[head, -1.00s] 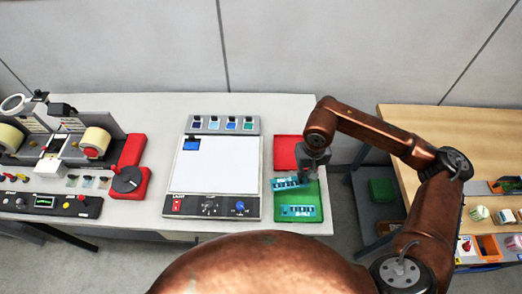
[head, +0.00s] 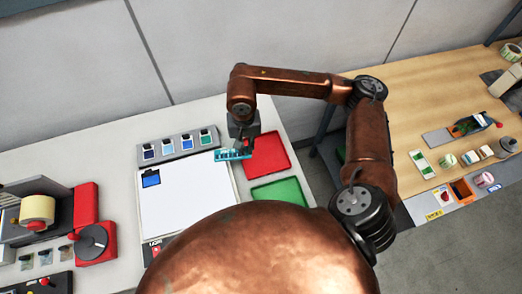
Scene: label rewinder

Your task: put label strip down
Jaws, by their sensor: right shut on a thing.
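My right gripper (head: 241,148) points down and is shut on a teal label strip (head: 232,155). It holds the strip at the upper right corner of the white light panel (head: 185,205), beside the red tray (head: 268,156). I cannot tell whether the strip touches the panel or is held above it. The green tray (head: 282,192) lies in front of the red one; its visible part is bare, and its near part is hidden behind my body. My left gripper is not in view.
A grey rack with several coloured swatches (head: 178,146) stands behind the panel. A small blue piece (head: 151,179) lies on the panel's upper left. The rewinder with its red knob block (head: 93,240) is at the left. A wooden table (head: 420,120) stands at the right.

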